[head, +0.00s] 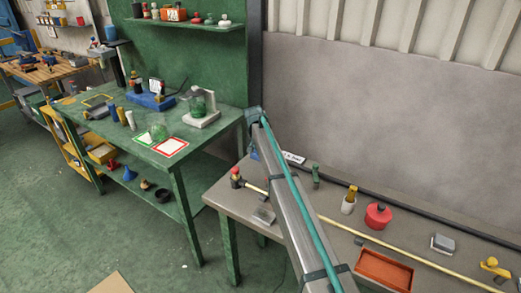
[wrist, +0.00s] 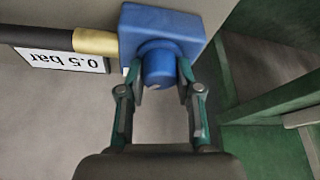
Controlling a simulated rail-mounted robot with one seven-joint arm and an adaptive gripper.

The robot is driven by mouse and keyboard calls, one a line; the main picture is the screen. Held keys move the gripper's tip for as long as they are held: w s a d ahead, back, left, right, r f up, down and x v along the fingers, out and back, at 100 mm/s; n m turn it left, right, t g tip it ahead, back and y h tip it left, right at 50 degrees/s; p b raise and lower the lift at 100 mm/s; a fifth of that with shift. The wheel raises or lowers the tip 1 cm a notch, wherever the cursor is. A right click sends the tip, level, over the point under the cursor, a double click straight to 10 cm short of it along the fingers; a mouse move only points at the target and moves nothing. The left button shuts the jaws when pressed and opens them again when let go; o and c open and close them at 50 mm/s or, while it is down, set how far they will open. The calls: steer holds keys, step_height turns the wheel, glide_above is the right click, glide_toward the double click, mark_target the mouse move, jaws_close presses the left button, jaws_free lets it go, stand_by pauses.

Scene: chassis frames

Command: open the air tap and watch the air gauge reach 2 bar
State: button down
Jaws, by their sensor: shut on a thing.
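A blue block with a round blue knob (wrist: 158,68), which I take to be the air tap, fills the top middle of the wrist view. My gripper (wrist: 161,82) has its two green fingers on either side of the knob, shut on it. A brass-coloured fitting (wrist: 96,40) joins the block's left side to a dark pipe. A white label (wrist: 62,60) below the pipe reads 0.5 bar, upside down. In the head view my arm hides most of the gripper and tap. I cannot make out a gauge dial in either view.
A grey bench (head: 225,199) runs along the wall, holding a red round container (head: 378,216), an orange tray (head: 384,270) and a long yellowish rod (head: 420,262). A green table (head: 205,140) with bottles and cards stands at left. The green floor (head: 140,240) in front is mostly clear.

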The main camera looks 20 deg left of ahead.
steer(key=shift+m+h+b, duration=0.5)
steer(key=shift+m, duration=0.9)
steer(key=c, duration=0.8)
jaws_free()
steer(key=shift+r, duration=0.1)
steer(key=v, duration=1.2)
steer(key=shift+a, duration=0.1)
